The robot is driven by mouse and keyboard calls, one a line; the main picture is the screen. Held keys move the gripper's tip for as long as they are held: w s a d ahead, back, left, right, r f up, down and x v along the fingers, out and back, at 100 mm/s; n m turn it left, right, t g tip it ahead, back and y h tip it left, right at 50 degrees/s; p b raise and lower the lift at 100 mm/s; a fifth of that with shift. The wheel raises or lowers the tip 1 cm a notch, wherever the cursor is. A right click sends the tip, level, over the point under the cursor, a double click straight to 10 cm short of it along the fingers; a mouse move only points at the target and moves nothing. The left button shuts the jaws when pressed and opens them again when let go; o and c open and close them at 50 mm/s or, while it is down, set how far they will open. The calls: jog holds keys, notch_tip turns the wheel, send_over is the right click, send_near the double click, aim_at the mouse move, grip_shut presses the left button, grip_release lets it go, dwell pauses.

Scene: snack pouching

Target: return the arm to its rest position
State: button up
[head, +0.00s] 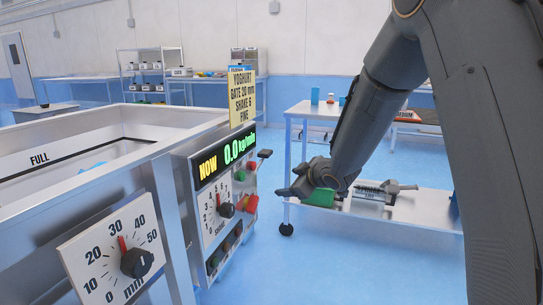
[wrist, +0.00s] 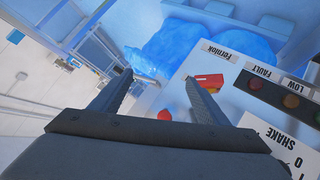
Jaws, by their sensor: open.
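My arm (head: 365,120) comes down from the upper right in the head view and bends toward the machine's control panel. My gripper (head: 290,190) is at its end, to the right of the panel and apart from it in that view. In the wrist view my gripper (wrist: 160,88) shows two dark fingers spread wide, with nothing between them held. Beyond the fingers lies the panel face (wrist: 225,65) with a red switch (wrist: 208,80) and a red knob (wrist: 164,115).
The metal hopper (head: 70,130) and its gate dial (head: 115,255) stand at left. A lever (head: 264,154) juts from the panel. A wheeled cart (head: 420,200) stands behind my gripper. Blue floor (head: 330,270) is clear at front.

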jog(key=s+d+r+m+g+h, duration=0.15)
jog(key=s+m+g, duration=0.35)
jog(key=s, duration=1.8)
jog(key=s+d+r+m+g+h, duration=0.15)
jog(key=s+m+g+h, duration=0.35)
jog(key=s, duration=1.8)
jog(key=d+r+m+p, duration=0.2)
jog(key=d+r+p, duration=0.8)
jog(key=p, duration=1)
jog(key=shift+w+r+g+y+p, duration=0.15)
jog(key=shift+r+g+y+p, duration=0.25)
jog(key=shift+r, duration=0.2)
